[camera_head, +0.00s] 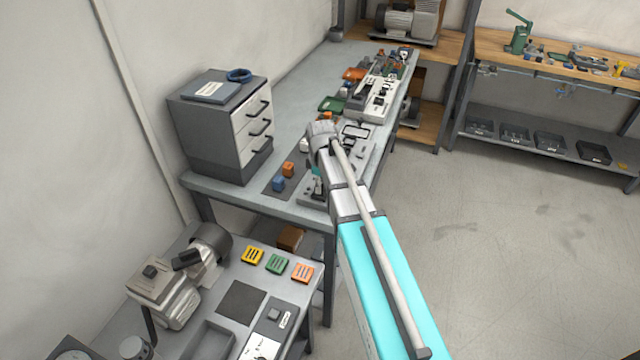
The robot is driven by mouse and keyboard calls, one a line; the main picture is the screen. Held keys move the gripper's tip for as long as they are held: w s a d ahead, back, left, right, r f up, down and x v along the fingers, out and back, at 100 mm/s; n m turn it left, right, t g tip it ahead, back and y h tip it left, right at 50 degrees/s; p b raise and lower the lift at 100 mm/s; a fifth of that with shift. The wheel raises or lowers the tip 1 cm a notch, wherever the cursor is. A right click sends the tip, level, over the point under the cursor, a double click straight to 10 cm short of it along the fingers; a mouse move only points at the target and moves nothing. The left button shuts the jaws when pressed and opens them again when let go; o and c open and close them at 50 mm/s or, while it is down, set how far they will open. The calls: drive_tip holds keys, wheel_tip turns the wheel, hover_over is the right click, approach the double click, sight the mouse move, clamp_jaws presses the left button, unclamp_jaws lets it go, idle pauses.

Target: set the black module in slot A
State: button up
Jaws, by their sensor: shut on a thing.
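My arm reaches from the lower right over the long grey bench. My gripper (317,186) is at its far end, low over the front part of a grey fixture panel (308,202) and mostly hidden behind my arm. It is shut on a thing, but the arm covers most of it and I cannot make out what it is. I cannot pick out the black module for certain. The letters of the slots are too small to read, and slot A cannot be told apart.
A blue block (278,184) and an orange block (288,169) stand on a dark mat left of the gripper. A grey drawer cabinet (215,135) stands behind them. A lower table (235,275) at front left holds a motor unit (170,290) and yellow, green and orange blocks.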

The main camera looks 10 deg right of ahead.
drive_tip(key=shift+f+b, duration=0.8)
drive_tip(key=shift+f, duration=0.05)
idle(0.6)
drive_tip(key=o, duration=1.2)
drive_tip(key=shift+o, duration=0.2)
drive_tip(key=shift+o, duration=0.7)
drive_tip(key=shift+r, duration=0.15)
wheel_tip(320, 180, up, 7)
drive_tip(key=p, duration=0.7)
drive_tip(key=shift+s, duration=0.1)
